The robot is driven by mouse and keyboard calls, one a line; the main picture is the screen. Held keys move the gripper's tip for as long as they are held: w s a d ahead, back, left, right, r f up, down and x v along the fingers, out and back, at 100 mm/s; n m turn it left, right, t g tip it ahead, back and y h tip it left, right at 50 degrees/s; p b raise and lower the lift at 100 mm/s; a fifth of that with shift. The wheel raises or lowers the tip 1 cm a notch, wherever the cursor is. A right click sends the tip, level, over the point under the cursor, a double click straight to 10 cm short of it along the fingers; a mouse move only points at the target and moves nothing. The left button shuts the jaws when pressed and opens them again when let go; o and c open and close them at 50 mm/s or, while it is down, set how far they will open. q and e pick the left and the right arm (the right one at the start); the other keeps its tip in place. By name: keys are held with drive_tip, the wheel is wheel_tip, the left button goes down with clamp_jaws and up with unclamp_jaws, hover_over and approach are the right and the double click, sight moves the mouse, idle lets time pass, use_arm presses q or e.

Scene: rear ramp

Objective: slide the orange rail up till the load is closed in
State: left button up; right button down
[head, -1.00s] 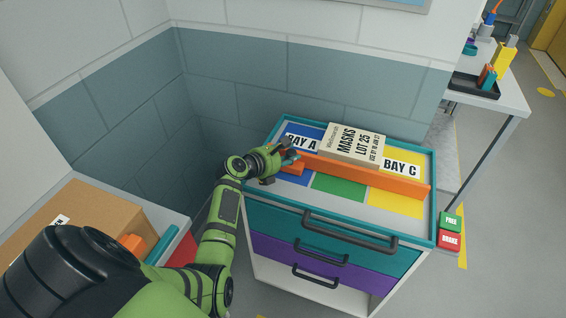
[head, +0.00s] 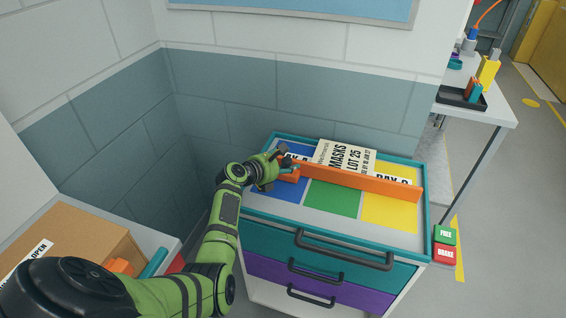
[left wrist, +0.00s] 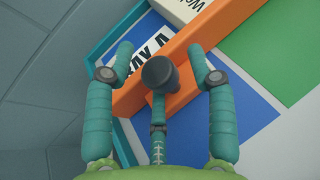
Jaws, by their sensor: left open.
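The orange rail (head: 365,185) lies across the coloured bays on top of the teal-edged cart (head: 425,225), just in front of the cream MASKS box (head: 345,156). It hides the box's lower edge and much of the BAY C label; whether rail and box touch I cannot tell. My left gripper (head: 277,160) is at the rail's left end, by its orange block (head: 290,175). In the left wrist view, the open fingers (left wrist: 162,72) sit over the rail (left wrist: 215,30), with a dark round tip in front of it. The box (left wrist: 180,8) shows at the top edge. My right gripper is not in view.
A tiled wall (head: 300,110) stands close behind the cart. Green FREE (head: 445,235) and red BRAKE (head: 445,254) blocks are at its right side. A cardboard box (head: 65,245) is at lower left. The blue, green and yellow strips before the rail are bare.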

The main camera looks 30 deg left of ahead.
use_arm(q)
drive_tip(key=v, duration=1.2)
idle(0.3)
